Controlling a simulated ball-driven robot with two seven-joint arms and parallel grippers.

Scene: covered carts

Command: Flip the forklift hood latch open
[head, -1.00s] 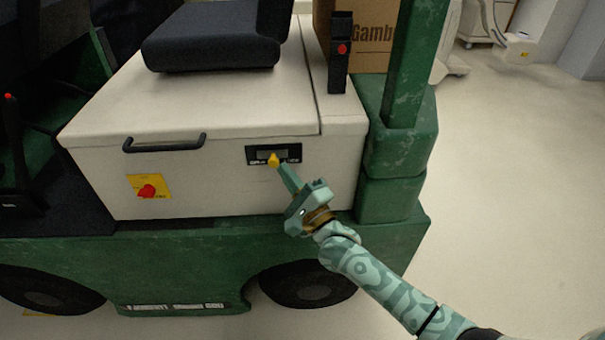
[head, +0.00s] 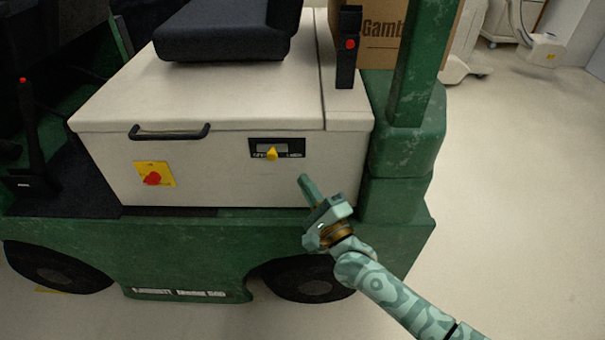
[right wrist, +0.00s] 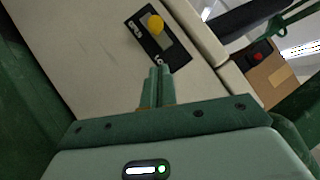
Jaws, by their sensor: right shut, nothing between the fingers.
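The forklift hood (head: 110,104) is a cream box with its lid down and a black seat on top. The hood latch (head: 272,153) is a yellow knob on a black plate in the hood's front face. In the right wrist view the latch (right wrist: 155,25) shows at the top, ahead of the fingers. It sits near the middle of its plate; I cannot tell its setting. My right gripper (head: 304,179) is shut and empty, below and right of the latch and apart from it. It also shows in the right wrist view (right wrist: 158,70). My left gripper is not in view.
A black handle (head: 169,134) and a red knob on a yellow plate (head: 153,176) are left of the latch. A green post (head: 416,70) and a cardboard box (head: 378,40) stand at the right. Open floor (head: 510,200) lies right of the forklift.

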